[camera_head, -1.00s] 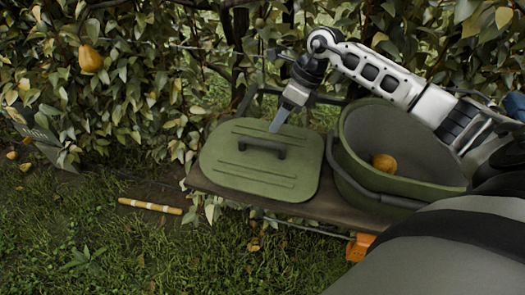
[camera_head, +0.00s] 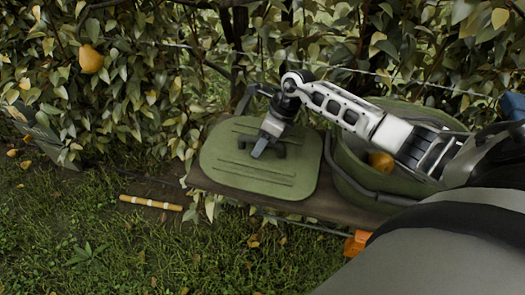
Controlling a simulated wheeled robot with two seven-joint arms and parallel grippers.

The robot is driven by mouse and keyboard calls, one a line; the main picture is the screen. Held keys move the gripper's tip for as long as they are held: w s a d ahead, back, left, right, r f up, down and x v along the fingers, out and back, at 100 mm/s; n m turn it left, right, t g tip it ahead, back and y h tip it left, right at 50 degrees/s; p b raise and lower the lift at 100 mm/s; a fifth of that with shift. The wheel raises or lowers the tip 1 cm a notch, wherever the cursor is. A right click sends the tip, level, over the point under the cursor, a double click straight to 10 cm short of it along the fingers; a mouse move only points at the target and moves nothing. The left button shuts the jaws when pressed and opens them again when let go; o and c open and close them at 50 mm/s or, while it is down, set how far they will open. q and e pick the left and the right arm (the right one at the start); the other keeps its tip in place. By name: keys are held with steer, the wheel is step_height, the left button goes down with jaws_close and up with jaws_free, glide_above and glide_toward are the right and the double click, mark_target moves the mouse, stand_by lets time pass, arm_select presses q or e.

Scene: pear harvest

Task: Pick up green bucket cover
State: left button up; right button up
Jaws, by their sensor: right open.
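The green bucket cover (camera_head: 240,182) lies flat on the wooden bench, left of the green bucket. Its dark handle (camera_head: 278,149) sits at the middle of its top and is partly hidden by my gripper. My right gripper (camera_head: 259,152) is open, pointing down at the handle, with its fingertips over or beside it. I cannot tell whether they touch it. The green bucket (camera_head: 346,165) stands open beside the cover with a yellow-orange pear (camera_head: 381,162) inside; my right arm crosses above it. My left gripper is out of view.
The wooden bench (camera_head: 325,207) bears cover and bucket. A hedge with leaves and wires stands close behind, with a pear (camera_head: 90,59) hanging at upper left. A yellow stick (camera_head: 150,203) lies on the grass. A dark sign (camera_head: 40,132) stands at left.

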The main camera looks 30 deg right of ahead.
jaws_close()
steer(key=shift+r, duration=0.2)
